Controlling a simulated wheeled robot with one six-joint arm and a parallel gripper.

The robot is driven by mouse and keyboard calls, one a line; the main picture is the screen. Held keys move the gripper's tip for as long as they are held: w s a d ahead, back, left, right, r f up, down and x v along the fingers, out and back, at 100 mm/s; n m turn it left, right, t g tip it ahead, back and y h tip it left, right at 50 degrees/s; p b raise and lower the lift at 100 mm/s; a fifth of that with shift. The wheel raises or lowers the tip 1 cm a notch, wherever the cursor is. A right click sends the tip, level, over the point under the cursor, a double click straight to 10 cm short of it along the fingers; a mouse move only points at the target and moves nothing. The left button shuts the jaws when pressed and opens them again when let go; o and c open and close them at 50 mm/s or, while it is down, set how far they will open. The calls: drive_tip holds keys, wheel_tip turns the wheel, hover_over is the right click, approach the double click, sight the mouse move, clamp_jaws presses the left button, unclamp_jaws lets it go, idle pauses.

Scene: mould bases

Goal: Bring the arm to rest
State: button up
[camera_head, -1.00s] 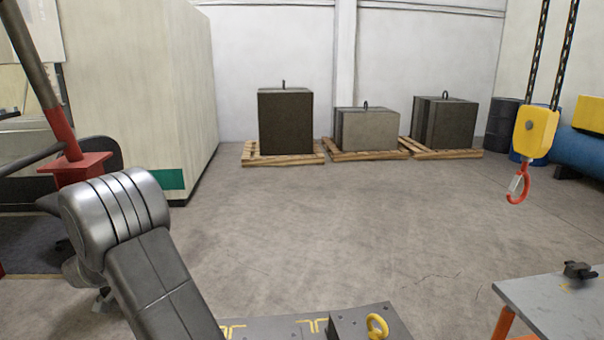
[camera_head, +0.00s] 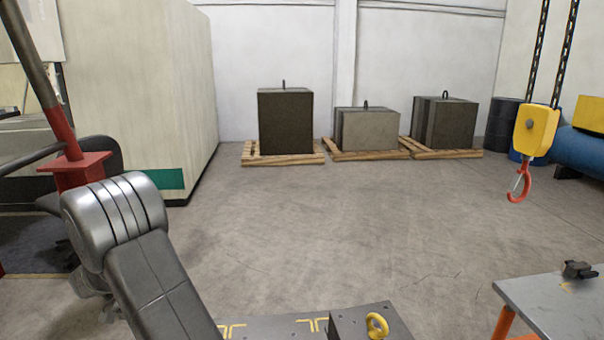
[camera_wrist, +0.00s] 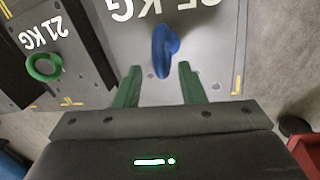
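My gripper (camera_wrist: 161,88) shows in the wrist view with its two green fingers apart and nothing held between them. A grey mould block (camera_wrist: 205,50) with white "KG" lettering and a blue lifting ring (camera_wrist: 165,50) lies beyond the fingertips. The ring appears apart from both fingers. Left of it is a dark block marked "21 KG" (camera_wrist: 75,45) with a green ring (camera_wrist: 43,67). In the head view my arm is bent at the lower left, and the gripper itself is hidden or out of frame.
A block with a yellow ring (camera_head: 377,325) stands at the bottom edge. A grey table (camera_head: 560,300) is at the lower right. A red crane hook (camera_head: 521,184) hangs at the right. Large blocks on pallets (camera_head: 285,160) stand at the back wall. The middle floor is clear.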

drive_tip(key=shift+d+f, duration=0.25)
drive_tip(key=shift+f, duration=0.85)
drive_tip(key=shift+f+n, duration=0.15)
drive_tip(key=shift+n, duration=0.15)
drive_tip(key=n, duration=0.2)
drive_tip(key=n+t+b, duration=0.1)
drive_tip(key=n, duration=0.1)
drive_tip(key=shift+s+a+n, duration=0.15)
drive_tip(key=shift+n, duration=0.15)
drive_tip(key=n, duration=0.4)
drive_tip(key=shift+s+t+y+b, duration=0.1)
drive_tip(key=shift+t+y+b, duration=0.2)
drive_tip(key=shift+t+b, duration=0.1)
drive_tip(key=shift+r, duration=0.2)
